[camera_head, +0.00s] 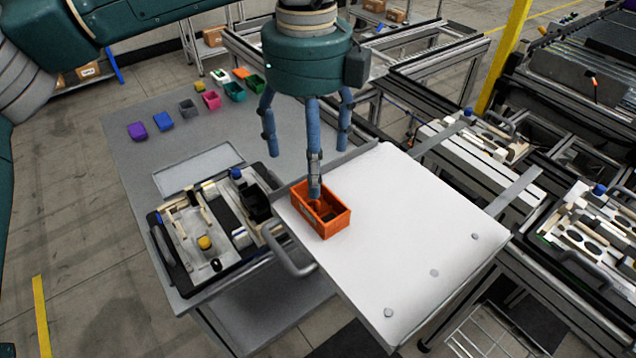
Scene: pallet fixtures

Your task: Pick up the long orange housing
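An orange open-topped box (337,225), the only large orange thing in view, sits near the left edge of a white board (420,240). Dark shapes show inside it. My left gripper (308,150), with a teal body and three blue fingers, hangs above and behind the box. Its fingers are spread and hold nothing. The front finger's tip overlaps the back of the box opening; I cannot tell whether it touches. This finger hides part of the box's rear wall. My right gripper is not in view.
A black-handled fixture tray (165,250) with cream parts stands left of the board. A row of small coloured bins (188,107) lines the grey table (130,165). A metal handle (290,262) projects by the board's left edge. The board's front is mostly clear.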

